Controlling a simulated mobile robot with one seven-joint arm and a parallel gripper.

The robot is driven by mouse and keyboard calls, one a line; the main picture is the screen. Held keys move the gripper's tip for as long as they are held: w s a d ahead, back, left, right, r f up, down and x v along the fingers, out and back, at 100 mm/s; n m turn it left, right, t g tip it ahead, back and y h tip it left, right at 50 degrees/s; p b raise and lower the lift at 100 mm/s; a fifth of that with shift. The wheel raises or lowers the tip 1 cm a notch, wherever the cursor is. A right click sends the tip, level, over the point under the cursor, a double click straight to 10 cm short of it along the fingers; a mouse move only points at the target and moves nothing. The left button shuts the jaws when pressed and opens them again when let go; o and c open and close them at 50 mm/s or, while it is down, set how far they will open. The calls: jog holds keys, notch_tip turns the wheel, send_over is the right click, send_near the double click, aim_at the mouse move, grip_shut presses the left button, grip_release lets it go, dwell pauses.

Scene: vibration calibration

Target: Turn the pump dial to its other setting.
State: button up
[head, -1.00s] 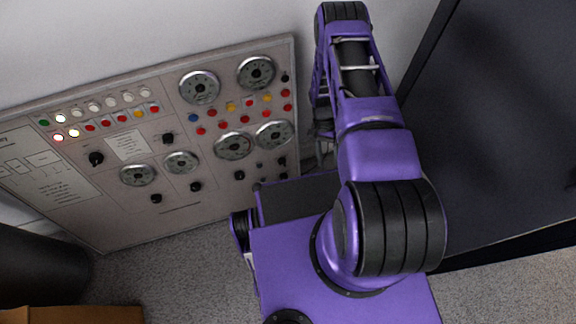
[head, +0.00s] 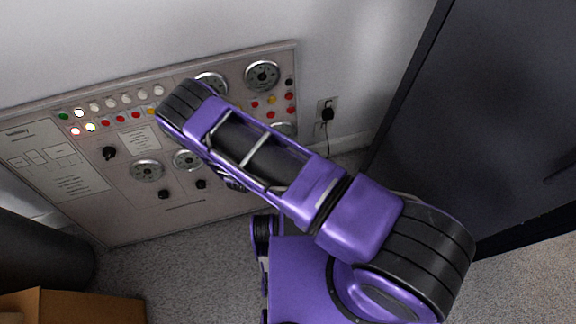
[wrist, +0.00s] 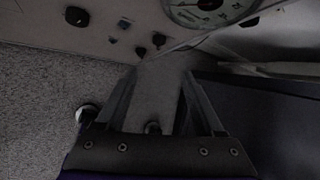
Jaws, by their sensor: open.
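The control panel (head: 95,215) stands against the wall and carries several black knobs. One larger knob (head: 109,153) is at the left, and two smaller knobs (head: 163,194) (head: 201,184) sit low on the panel. I cannot tell which knob is the pump dial, as the labels are too small to read. My arm hides the panel's right part in the head view. In the wrist view, my gripper (wrist: 158,80) is open and empty, with its fingers spread below the panel's lower edge. Several black knobs (wrist: 77,16) (wrist: 158,40) show beyond the fingertips, apart from them.
A round gauge (wrist: 212,8) shows at the top of the wrist view. A dark cabinet (head: 500,110) stands at the right. A cardboard box (head: 85,307) and a dark cylinder (head: 45,265) are at lower left. A wall outlet (head: 327,110) is right of the panel.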

jog(key=b+x, duration=0.5)
jog(key=x, duration=1.2)
jog(key=shift+f, duration=0.15)
grip_shut()
